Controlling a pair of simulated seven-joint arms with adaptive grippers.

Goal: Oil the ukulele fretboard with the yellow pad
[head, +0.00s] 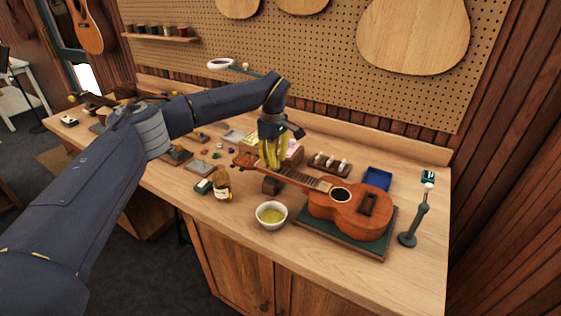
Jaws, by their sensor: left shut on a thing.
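The brown ukulele (357,204) lies face up, its body on a green mat (343,243) and its neck on a small wooden rest (272,185). Its fretboard (300,178) runs from the body toward the upper left. My left gripper (269,164) points down at the neck near the headstock, shut on the yellow pad. The pad is small and hard to tell from the yellowish fingers, and I cannot tell whether it touches the strings. A white bowl (271,215) of yellow oil stands in front of the neck. My right gripper is not in view.
A blue tray (377,178) and a wooden block with several upright pieces (331,164) lie behind the ukulele. A dark stand (414,219) is at the right. Small items crowd the bench's left; the front right is clear.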

